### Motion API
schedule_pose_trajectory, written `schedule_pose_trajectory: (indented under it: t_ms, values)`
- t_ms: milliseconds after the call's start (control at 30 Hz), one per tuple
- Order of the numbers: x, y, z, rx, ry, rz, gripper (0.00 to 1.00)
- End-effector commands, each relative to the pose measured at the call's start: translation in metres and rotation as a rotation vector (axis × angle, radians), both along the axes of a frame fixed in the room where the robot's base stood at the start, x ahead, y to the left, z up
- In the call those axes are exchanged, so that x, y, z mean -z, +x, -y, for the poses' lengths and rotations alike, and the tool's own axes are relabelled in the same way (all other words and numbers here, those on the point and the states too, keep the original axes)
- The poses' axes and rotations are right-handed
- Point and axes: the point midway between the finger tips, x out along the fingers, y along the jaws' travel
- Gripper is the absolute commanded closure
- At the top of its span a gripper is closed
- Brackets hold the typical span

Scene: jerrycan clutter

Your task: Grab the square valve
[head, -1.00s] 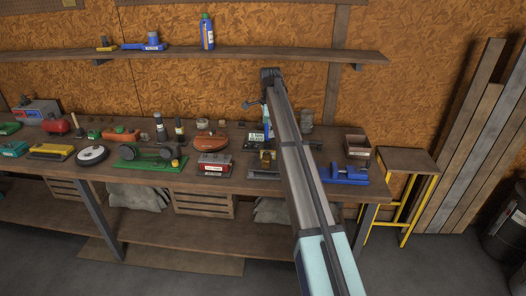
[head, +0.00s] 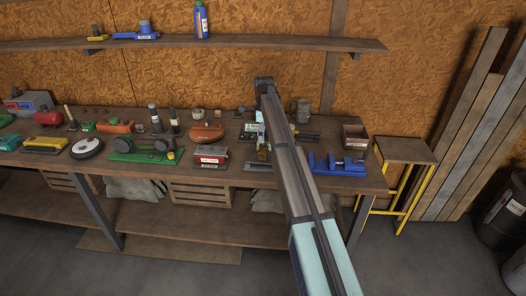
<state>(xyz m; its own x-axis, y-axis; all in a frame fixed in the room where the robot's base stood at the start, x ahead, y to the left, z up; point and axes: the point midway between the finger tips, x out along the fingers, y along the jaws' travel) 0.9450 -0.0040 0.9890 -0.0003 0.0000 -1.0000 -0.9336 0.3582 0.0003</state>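A small brass-coloured fitting (head: 263,153) stands on the workbench just left of my arm, partly covered by it. It may be the square valve, but it is too small for me to tell its shape. My arm reaches up across the bench, with its upper bend in front of the back wall. I cannot make out my gripper's fingers; they seem hidden behind the arm.
A red box (head: 210,157) and a green tool (head: 145,152) sit left of the fitting. A blue vise (head: 338,165) and a small open box (head: 355,138) stand right of my arm. The workbench (head: 235,188) is cluttered; its front edge is mostly clear.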

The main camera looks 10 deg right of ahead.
Motion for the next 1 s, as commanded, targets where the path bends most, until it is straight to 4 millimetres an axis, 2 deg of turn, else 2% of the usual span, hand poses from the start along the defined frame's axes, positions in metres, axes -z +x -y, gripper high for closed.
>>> schedule_pose_trajectory:
  t_ms: [200,567,800,1000]
  values:
    - [0.031,0.0,0.0,-0.001,0.0,-0.001,0.0]
    - [0.049,0.0,-0.001,-0.001,0.0,-0.001,0.0]
    - [0.081,0.001,-0.003,-0.001,0.0,-0.002,0.0]
    - [0.093,0.002,-0.003,-0.001,0.0,0.001,0.0]
